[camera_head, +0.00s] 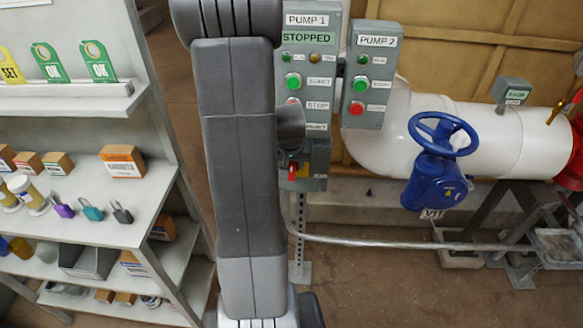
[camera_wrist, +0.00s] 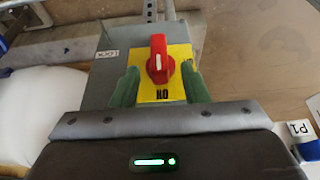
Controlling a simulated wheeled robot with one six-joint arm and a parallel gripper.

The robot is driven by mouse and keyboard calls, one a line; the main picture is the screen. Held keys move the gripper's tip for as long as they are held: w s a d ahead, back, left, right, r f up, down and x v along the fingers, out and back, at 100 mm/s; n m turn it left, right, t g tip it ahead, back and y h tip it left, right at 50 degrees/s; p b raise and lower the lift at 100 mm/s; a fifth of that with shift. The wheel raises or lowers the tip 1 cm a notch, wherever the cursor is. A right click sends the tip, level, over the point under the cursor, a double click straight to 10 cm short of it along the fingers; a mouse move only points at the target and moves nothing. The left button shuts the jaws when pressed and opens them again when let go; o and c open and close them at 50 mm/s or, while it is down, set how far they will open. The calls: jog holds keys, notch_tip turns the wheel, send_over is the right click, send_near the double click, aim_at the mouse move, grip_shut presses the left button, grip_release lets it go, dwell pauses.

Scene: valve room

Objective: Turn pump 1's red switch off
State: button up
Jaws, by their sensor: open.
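Pump 1's red switch (camera_wrist: 159,58) is a rotary knob on a yellow plate (camera_wrist: 178,88) on a grey box. Its white mark points toward the word ON, which appears upside down in the wrist view. In the head view the red switch (camera_head: 292,173) shows low on the PUMP 1 panel (camera_head: 307,68), partly covered by my arm. My gripper (camera_wrist: 161,80) is open, its green fingers on either side of the knob, with a gap visible on both sides. The head view hides the fingers behind my arm. The panel's sign reads STOPPED.
The PUMP 2 box (camera_head: 368,75) stands just right of the panel. A blue handwheel valve (camera_head: 437,165) and a white pipe (camera_head: 480,135) are further right. A shelf unit (camera_head: 90,225) with tags, padlocks and boxes stands left. A conduit (camera_head: 400,244) runs low across the floor.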

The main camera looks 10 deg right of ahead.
aim_at(291, 165)
jog(key=shift+x, duration=2.2)
jog(key=shift+d, duration=0.1)
jog(key=shift+c, duration=0.2)
jog(key=c, duration=0.6)
